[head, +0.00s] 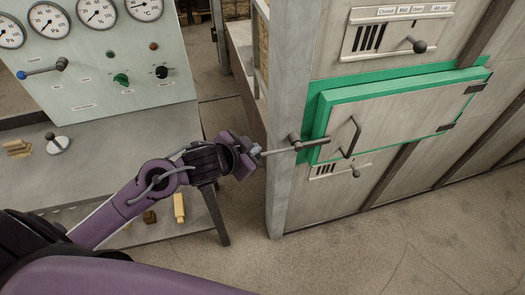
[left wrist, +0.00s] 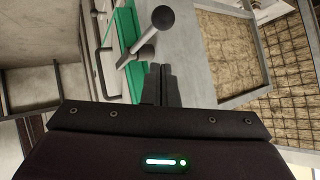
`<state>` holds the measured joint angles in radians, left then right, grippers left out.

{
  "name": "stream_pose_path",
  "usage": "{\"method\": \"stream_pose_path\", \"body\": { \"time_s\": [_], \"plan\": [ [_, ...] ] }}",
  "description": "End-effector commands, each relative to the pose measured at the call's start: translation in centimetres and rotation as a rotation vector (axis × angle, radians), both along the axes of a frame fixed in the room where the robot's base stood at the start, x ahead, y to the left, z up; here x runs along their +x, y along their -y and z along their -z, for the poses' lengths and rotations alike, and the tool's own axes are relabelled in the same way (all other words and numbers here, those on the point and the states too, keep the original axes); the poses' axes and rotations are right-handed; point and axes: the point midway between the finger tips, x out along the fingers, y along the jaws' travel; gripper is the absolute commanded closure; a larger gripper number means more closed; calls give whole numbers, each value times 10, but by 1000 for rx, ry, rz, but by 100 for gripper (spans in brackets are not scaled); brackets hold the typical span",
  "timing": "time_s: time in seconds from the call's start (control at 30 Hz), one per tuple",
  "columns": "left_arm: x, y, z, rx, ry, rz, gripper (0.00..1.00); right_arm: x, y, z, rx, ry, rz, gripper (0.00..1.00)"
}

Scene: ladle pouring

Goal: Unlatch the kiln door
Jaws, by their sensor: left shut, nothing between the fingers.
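The kiln door (head: 395,118) is a pale panel in a bright green frame, with a dark bar handle (head: 350,138); it looks closed. A grey latch lever with a dark ball knob (head: 294,137) sits at the door's left edge. In the left wrist view the knob (left wrist: 163,17) shows above the fingers, with the lever's grey arm to the left. My left gripper (head: 288,150) reaches in from the left, its thin fingers shut and empty, tips close to the lever. I cannot tell whether they touch it. My right gripper is out of view.
A gauge panel (head: 110,60) with knobs and a blue-tipped lever stands at the left, above a grey bench (head: 100,160). A vent slider with a dark ball (head: 420,46) is above the door, another (head: 355,172) below. The floor (head: 380,245) before the kiln is clear.

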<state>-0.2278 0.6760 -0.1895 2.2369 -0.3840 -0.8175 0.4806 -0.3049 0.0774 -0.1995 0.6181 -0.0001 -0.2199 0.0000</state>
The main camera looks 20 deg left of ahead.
Motion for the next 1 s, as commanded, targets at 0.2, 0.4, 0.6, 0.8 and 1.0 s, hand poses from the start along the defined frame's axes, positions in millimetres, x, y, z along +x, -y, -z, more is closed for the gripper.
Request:
{"method": "stream_pose_path", "body": {
  "time_s": [0.2, 0.4, 0.6, 0.8, 1.0],
  "plan": [
    [12, 4, -37, 7, 65, 230, 100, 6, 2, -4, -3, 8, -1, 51],
    [3, -11, -56, 14, -11, 389, 100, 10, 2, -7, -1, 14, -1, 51],
    [-9, -30, -66, 17, -107, 443, 100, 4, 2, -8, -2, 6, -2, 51],
    [-14, -36, -68, 14, -142, 452, 100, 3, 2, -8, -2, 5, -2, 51],
    [-14, -35, -68, 13, -140, 451, 100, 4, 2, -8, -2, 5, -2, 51]
  ]
}}
